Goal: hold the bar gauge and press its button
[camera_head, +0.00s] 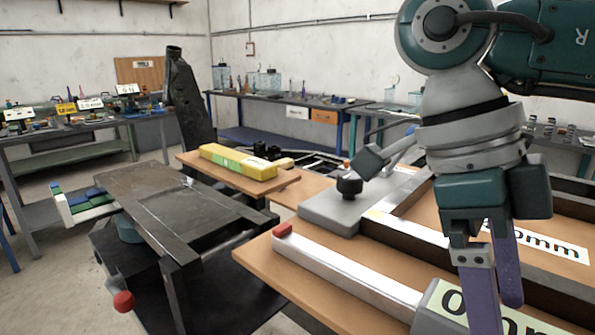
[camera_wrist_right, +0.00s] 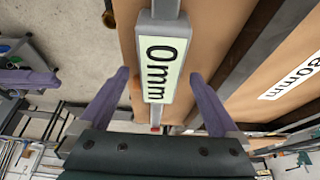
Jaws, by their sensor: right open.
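The bar gauge is a long silver bar (camera_head: 345,268) lying on a wooden board. It has a red cap (camera_head: 283,230) at its left end and a grey box reading "0mm" (camera_head: 436,308) at the lower right. In the right wrist view, the box (camera_wrist_right: 166,60) lies between the spread purple fingers of my right gripper (camera_wrist_right: 160,76), with gaps on both sides. A small red part (camera_wrist_right: 155,128) shows past the box there. In the head view, my right gripper (camera_head: 498,312) points down over the box, hiding part of it. A purple shape (camera_wrist_right: 25,80) at the wrist view's left edge looks like my left gripper.
A second gauge labelled "30mm" (camera_head: 548,243) lies behind the bar gauge, beside a grey block with a black knob (camera_head: 349,187). A yellow box (camera_head: 238,162) sits on a board farther back. A dark metal bench (camera_head: 150,200) stands at the left.

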